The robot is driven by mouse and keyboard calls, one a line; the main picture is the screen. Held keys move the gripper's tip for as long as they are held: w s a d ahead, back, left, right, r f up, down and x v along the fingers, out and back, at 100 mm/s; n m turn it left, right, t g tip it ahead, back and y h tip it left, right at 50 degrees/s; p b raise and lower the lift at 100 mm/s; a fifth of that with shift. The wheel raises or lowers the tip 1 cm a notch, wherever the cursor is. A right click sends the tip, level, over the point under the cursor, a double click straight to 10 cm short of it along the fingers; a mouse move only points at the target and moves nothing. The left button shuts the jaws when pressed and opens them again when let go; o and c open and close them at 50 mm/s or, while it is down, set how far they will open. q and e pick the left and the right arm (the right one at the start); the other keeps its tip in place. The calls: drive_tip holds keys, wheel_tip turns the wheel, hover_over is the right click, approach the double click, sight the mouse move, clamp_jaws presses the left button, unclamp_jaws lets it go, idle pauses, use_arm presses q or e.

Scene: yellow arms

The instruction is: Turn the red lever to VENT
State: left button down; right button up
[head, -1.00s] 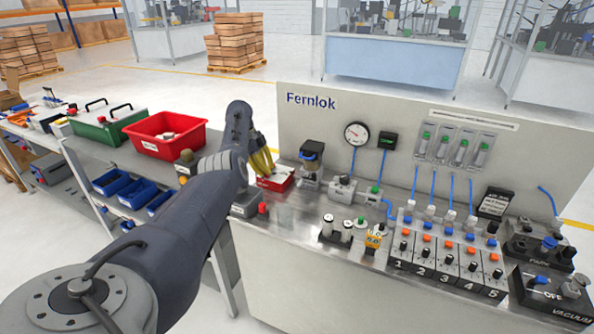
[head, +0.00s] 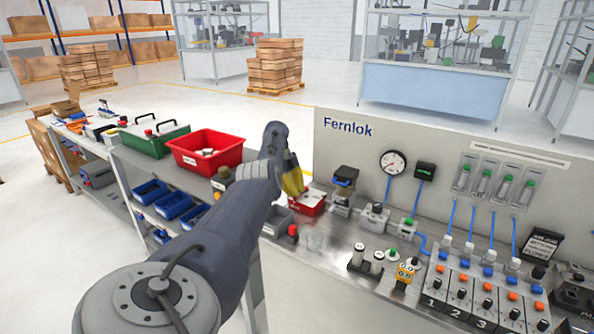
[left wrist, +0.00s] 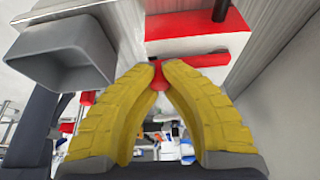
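A red box with a pale front (head: 308,207) stands at the left end of the bench, below the Fernlok panel. In the left wrist view its red lever (left wrist: 195,61) lies across the pale face, with a rounded red end between my fingertips. My left gripper (head: 300,192) reaches down to this box. In the left wrist view its two yellow fingers (left wrist: 160,68) converge on the lever's end, one on each side, and appear closed on it. The fingers hide much of the lever in the head view. No VENT marking is readable. My right gripper is not in view.
A grey open bin (left wrist: 72,50) sits beside the box. A red-topped part (head: 292,231) stands in front. A red crate (head: 208,152) is on the side shelf at left. A regulator block (head: 374,218) and numbered valves (head: 460,296) are to the right.

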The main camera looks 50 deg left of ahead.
use_arm(q)
drive_tip(key=c, duration=1.5)
unclamp_jaws()
drive_tip(key=shift+c, duration=0.2)
drive_tip(key=shift+r, duration=0.15)
drive_tip(key=shift+r, duration=4.9)
